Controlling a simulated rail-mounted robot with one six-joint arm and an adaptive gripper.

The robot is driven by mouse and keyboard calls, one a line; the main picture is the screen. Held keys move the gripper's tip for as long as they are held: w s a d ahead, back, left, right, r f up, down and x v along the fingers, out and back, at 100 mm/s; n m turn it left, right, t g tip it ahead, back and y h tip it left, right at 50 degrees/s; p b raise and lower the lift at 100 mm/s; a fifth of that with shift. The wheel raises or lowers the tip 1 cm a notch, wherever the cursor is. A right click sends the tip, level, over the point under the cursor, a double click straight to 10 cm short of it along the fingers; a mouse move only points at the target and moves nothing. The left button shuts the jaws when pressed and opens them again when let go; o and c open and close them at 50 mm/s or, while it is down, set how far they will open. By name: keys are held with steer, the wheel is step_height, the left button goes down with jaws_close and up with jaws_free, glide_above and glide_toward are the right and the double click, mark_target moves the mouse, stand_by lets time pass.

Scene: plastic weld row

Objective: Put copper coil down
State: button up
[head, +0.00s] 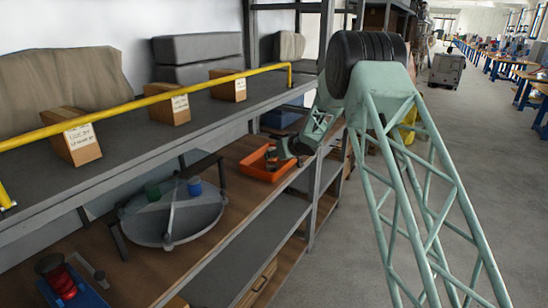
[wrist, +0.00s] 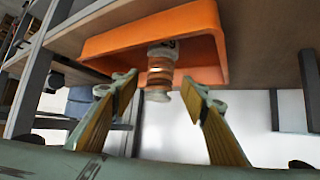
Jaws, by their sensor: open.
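The copper coil (wrist: 160,70), a small spool with copper-brown winding and pale ends, shows in the wrist view at the orange tray (wrist: 108,45). Its lower end in that picture reaches past the tray rim. My gripper (wrist: 158,90) is open, with one finger on each side of the coil and visible gaps to both. In the head view the orange tray (head: 262,173) sits on the wooden shelf, and my gripper (head: 284,152) is at its right part. The coil is too small and too hidden there to make out clearly.
A round grey turntable (head: 172,222) holding a green and a blue piece stands left of the tray. A red spool on a blue base (head: 68,282) is nearer. A yellow rail (head: 150,98) and cardboard boxes (head: 168,110) are on the upper shelf. A grey upright (head: 322,150) stands close to my arm.

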steer(key=v, duration=0.6)
steer(key=shift+s+d+r+p, duration=0.2)
steer(key=shift+s+p, duration=0.1)
steer(key=shift+p, duration=0.05)
steer(key=shift+r, duration=0.1)
stand_by(0.7)
